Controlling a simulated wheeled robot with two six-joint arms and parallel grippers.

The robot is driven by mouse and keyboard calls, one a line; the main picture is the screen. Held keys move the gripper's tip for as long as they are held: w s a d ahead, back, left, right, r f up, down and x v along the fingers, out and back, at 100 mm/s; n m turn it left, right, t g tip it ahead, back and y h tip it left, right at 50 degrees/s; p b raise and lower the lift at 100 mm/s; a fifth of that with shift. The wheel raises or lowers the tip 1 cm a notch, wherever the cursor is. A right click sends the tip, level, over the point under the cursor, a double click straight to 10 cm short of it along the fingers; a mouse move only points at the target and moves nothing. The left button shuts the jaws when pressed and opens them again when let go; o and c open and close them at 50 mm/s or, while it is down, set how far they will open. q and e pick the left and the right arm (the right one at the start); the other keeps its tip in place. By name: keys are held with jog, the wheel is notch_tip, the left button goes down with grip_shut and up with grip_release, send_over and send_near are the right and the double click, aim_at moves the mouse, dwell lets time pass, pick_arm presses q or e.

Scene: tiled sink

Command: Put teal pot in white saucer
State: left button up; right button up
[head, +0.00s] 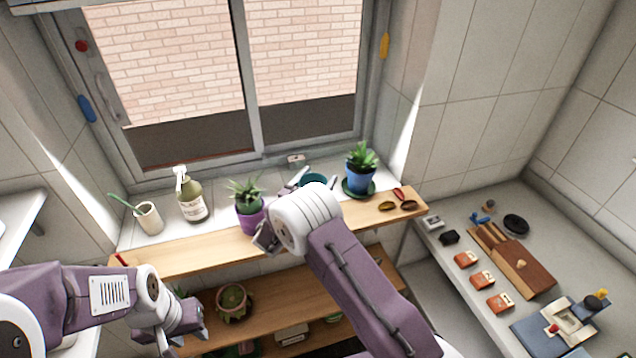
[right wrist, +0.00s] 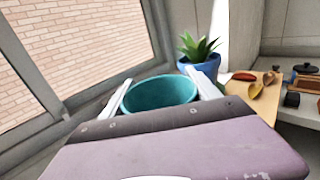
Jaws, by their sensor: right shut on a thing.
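The teal pot (head: 314,180) shows only in part behind my right arm on the window ledge. In the right wrist view the teal pot (right wrist: 160,93) is an empty round pot with its open rim up. My right gripper (right wrist: 160,88) is shut on it, one finger on each side. In the head view my right gripper (head: 300,180) is mostly hidden by its own wrist. I cannot make out a white saucer in either view; my right arm covers part of the ledge. My left gripper (head: 198,325) is low at left, away from the pot; its jaw opening is unclear.
A purple pot plant (head: 250,215) stands left of my right wrist. A blue pot plant (head: 361,176) stands on a dark green saucer to the right. A soap bottle (head: 191,200) and a white cup (head: 149,218) are further left.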

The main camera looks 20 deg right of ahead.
jog(key=shift+w+d+f, duration=0.1)
jog(key=shift+w+f, duration=0.05)
jog(key=shift+f, duration=0.45)
jog(key=shift+w+f, duration=0.1)
jog(key=shift+f, duration=0.5)
jog(key=shift+w+f, duration=0.1)
jog(key=shift+f, duration=0.05)
jog(key=shift+s+f, duration=0.1)
jog(key=shift+s, duration=0.1)
jog(key=o, duration=1.7)
jog(key=shift+o, duration=1)
pick_arm(q)
jog(key=shift+w+d+r, duration=0.1)
jog(key=shift+w+r, duration=0.05)
jog(key=shift+w, duration=0.1)
pick_arm(e)
jog(key=shift+w, duration=0.1)
